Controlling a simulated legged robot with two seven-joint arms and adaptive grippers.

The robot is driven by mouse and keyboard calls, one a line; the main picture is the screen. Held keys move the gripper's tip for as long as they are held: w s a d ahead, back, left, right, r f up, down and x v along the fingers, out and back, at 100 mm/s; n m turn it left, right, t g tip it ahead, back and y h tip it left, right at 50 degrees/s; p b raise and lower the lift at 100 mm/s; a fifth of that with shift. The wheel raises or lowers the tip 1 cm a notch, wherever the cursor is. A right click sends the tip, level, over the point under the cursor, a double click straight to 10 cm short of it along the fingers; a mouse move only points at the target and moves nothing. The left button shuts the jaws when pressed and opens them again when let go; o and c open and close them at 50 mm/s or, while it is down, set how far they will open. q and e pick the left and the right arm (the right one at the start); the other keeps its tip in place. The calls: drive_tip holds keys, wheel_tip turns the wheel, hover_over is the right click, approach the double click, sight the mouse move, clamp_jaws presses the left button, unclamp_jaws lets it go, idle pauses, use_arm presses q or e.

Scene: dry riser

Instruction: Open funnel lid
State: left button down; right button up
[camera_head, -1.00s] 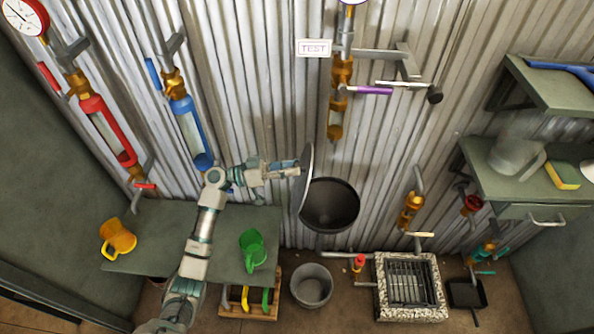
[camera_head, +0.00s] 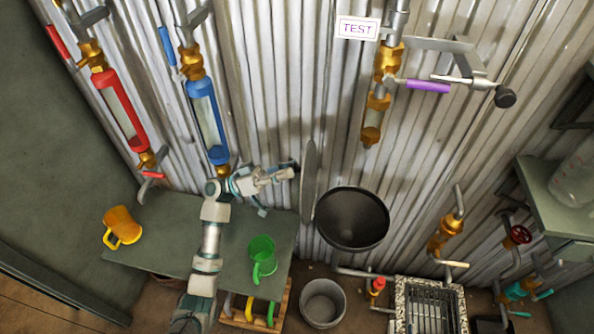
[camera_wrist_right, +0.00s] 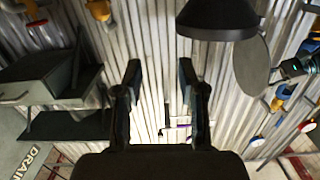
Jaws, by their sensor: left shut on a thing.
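The black funnel (camera_head: 352,218) is fixed at the wall with its wide mouth uncovered. Its grey round lid (camera_head: 309,182) stands upright, nearly edge-on, at the funnel's left rim. In the right wrist view the funnel (camera_wrist_right: 217,22) is at the top and the lid (camera_wrist_right: 252,66) hangs beside it. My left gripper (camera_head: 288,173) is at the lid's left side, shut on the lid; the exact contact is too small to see. It also shows in the right wrist view (camera_wrist_right: 292,68). My right gripper (camera_wrist_right: 160,82) is open and empty, away from the lid, and out of the head view.
A green mug (camera_head: 262,256) and an orange mug (camera_head: 122,226) stand on the grey table (camera_head: 185,240) at left. A grey bucket (camera_head: 323,303) is on the floor below the funnel. Pipes with a purple-handled valve (camera_head: 428,86) are above right.

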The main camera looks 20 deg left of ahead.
use_arm(q)
drive_tip(key=shift+s+a+f+t+h+b, duration=0.15)
drive_tip(key=shift+a+f+t+h+b, duration=0.25)
drive_tip(key=shift+a+b, duration=0.45)
use_arm(e)
drive_tip(key=shift+s+a+r+t+y, duration=0.15)
drive_tip(key=shift+r+t+y, duration=0.1)
drive_tip(key=shift+r+t, duration=1)
drive_tip(key=shift+s+a+r+t+y, duration=0.1)
drive_tip(key=shift+r+t+y, duration=0.15)
drive_tip(key=shift+r+t, duration=1)
use_arm(q)
drive_tip(key=shift+d+f, duration=0.1)
use_arm(e)
drive_tip(key=shift+r, duration=0.2)
drive_tip(key=shift+w, duration=0.1)
use_arm(q)
drive_tip(key=c, duration=0.9)
unclamp_jaws()
drive_tip(key=shift+o, duration=0.5)
use_arm(e)
drive_tip(key=shift+w+a+f, duration=0.1)
use_arm(q)
drive_tip(key=v, duration=1.2)
drive_tip(key=shift+a, duration=0.25)
